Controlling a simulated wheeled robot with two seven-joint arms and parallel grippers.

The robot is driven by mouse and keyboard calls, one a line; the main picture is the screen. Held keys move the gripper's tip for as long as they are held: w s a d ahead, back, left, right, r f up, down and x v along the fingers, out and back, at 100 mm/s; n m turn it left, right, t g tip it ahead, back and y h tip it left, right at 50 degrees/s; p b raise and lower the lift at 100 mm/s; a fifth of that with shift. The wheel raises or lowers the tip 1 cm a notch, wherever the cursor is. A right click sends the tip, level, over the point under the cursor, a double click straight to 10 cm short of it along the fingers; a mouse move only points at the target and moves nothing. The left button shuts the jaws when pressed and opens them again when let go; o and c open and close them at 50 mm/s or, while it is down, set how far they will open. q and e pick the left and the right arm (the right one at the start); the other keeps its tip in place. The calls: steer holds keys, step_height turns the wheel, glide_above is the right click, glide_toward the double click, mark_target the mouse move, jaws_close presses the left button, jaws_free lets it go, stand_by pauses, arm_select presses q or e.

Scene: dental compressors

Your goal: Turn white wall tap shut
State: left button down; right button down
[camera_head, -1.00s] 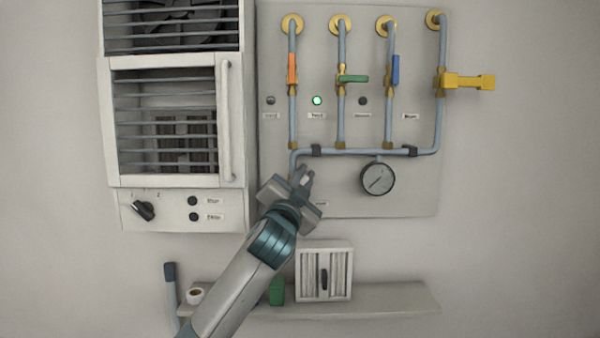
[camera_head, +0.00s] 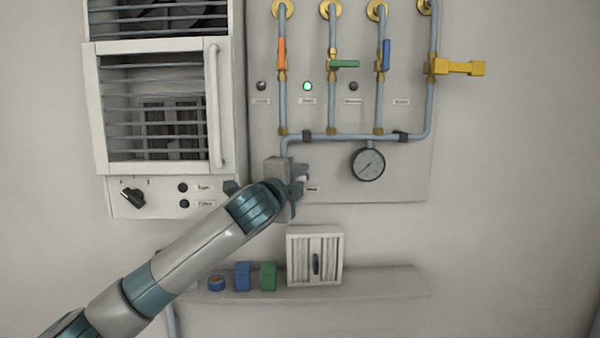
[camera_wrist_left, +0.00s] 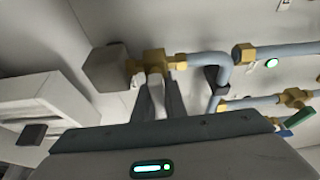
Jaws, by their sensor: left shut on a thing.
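The white wall tap has a brass body (camera_wrist_left: 153,66) on the pipe run in the left wrist view. Its pale handle (camera_wrist_left: 156,103) points down in that picture, crosswise to the pipe. My left gripper (camera_wrist_left: 155,98) is shut on this handle, one dark finger on each side. In the head view my left gripper (camera_head: 298,182) is at the lower left of the pipe panel (camera_head: 405,180), below the pipe's left end, and hides the tap. My right gripper is not in view.
Orange (camera_head: 282,53), green (camera_head: 344,64), blue (camera_head: 386,54) and yellow (camera_head: 460,68) taps are higher on the panel. A gauge (camera_head: 368,164) hangs right of my gripper. A barred cabinet (camera_head: 158,110) is left. A shelf (camera_head: 390,283) with a small box (camera_head: 314,255) is below.

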arm_select(q)
steer(key=shift+f, duration=0.2)
stand_by(0.4)
steer(key=c, duration=1.8)
jaws_free()
